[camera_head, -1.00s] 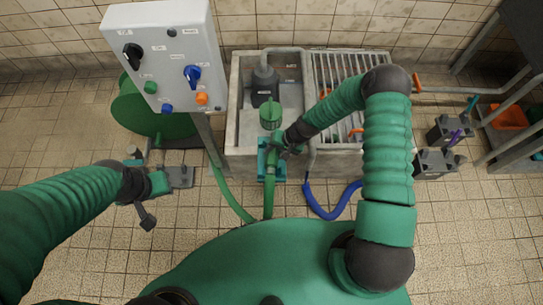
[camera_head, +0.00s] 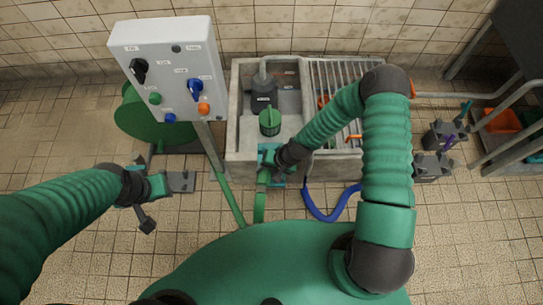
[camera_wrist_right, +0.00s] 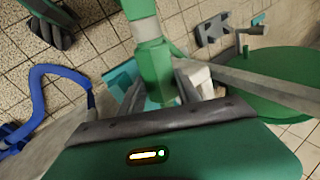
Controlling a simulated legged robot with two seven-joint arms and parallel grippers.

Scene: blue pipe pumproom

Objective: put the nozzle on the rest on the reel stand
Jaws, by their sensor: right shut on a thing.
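My right gripper (camera_head: 268,164) is shut on the green nozzle, in front of the basin. In the right wrist view the nozzle's green body (camera_wrist_right: 155,72) sits between the fingers, with a narrower tube running up from it. In the head view a green cylinder (camera_head: 270,122) shows beyond the gripper; I cannot tell whether it belongs to the nozzle. The green reel (camera_head: 150,122) is at the left, partly behind the control box; it also shows in the right wrist view (camera_wrist_right: 275,72). I cannot make out its rest clearly. My left gripper (camera_head: 158,185) is low at the left; its jaws are unclear.
The grey control box (camera_head: 165,65) stands on a post between the reel and the concrete basin (camera_head: 240,135). A green hose (camera_head: 229,200) and a blue hose (camera_head: 325,214) lie in front. Grey blocks with coloured handles (camera_head: 433,166) and a rack stand at the right.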

